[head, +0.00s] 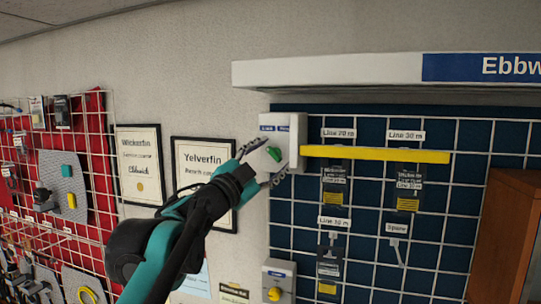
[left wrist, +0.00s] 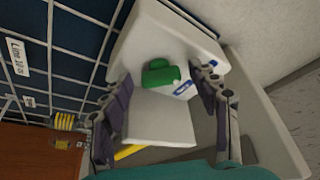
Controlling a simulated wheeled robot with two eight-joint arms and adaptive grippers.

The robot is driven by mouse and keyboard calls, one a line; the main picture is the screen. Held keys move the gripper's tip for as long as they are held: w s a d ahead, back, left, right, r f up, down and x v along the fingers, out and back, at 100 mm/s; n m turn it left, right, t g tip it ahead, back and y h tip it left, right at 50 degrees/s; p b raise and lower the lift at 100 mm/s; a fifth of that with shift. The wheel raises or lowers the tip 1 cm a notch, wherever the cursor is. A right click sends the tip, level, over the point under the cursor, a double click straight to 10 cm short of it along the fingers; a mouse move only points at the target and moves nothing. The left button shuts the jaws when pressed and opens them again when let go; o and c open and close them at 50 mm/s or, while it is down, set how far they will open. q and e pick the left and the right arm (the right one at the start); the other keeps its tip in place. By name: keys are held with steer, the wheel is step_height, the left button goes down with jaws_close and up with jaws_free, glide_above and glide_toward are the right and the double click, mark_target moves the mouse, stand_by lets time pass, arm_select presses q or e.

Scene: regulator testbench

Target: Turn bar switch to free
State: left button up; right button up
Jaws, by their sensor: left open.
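A pale switch box (head: 296,135) is mounted at the left edge of the blue panel, with a small blue-and-white label strip on top. A green knob (head: 274,154) sits on its front. In the left wrist view the green knob (left wrist: 160,72) stands on the white box (left wrist: 160,108). My left gripper (head: 264,164) is open at the box. In the left wrist view its fingers (left wrist: 165,82) are on either side of the knob, with gaps. Whether they touch the box is unclear. A yellow bar (head: 376,154) runs right from the box. My right gripper is not seen.
A lower box with a yellow knob (head: 274,294) is mounted below. A white shelf (head: 330,72) juts out above. Labelled tools hang on the wire grid (head: 455,190) at right. Framed certificates (head: 204,160) and a red tool board (head: 95,150) are at left. A brown cabinet (head: 505,240) stands far right.

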arm_select(q)
steer(key=shift+a, duration=0.1)
steer(key=c, duration=1.1)
steer(key=shift+c, duration=0.3)
